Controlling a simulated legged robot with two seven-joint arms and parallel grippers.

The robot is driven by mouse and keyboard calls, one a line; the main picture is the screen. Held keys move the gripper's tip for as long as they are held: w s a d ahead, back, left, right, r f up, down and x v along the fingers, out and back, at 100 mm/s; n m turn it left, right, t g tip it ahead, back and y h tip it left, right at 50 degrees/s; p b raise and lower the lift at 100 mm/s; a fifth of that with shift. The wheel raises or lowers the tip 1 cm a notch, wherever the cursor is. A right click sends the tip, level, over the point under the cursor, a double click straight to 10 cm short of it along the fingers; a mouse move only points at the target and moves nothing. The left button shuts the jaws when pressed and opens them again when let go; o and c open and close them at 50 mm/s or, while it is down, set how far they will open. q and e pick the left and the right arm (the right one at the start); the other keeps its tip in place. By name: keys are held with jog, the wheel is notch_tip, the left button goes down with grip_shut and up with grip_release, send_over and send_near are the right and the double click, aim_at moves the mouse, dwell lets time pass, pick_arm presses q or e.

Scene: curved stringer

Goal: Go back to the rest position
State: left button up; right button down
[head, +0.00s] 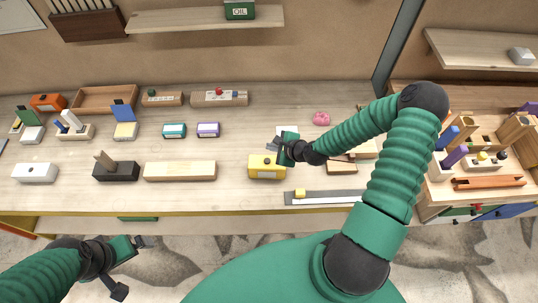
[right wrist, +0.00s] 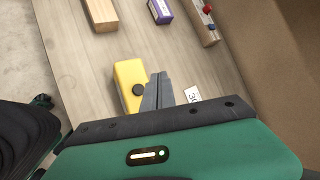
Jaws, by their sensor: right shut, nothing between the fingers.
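My right gripper (head: 275,146) is over the workbench (head: 250,198), just above and behind a yellow block with a dark round knob (head: 266,167). In the right wrist view its fingers (right wrist: 157,90) are together and empty, beside the yellow block (right wrist: 130,82); whether they touch it I cannot tell. My left gripper (head: 130,268) hangs below the front edge of the bench, over the floor. Its fingers look apart, with nothing seen between them.
A wooden block (head: 180,171), a black block (head: 116,171) and a white block (head: 36,172) line the front left. A pink object (head: 321,119) lies behind my right forearm. A flat strip with a yellow slider (head: 300,193) lies at the front edge. An orange tray (head: 489,183) is at right.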

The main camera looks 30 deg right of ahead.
jog(key=shift+a, duration=0.25)
jog(key=s+a+f+n+g+b, duration=0.6)
jog(key=n+b, duration=0.4)
jog(key=n, duration=0.4)
jog(key=s+a+r+n+h+b, duration=0.1)
jog(key=s+a+r+n+b, duration=0.3)
jog(key=n, duration=0.6)
jog(key=shift+s+a+r+h+b, duration=0.35)
jog(key=shift+s+a+b, duration=0.65)
jog(key=shift+s+b, duration=0.9)
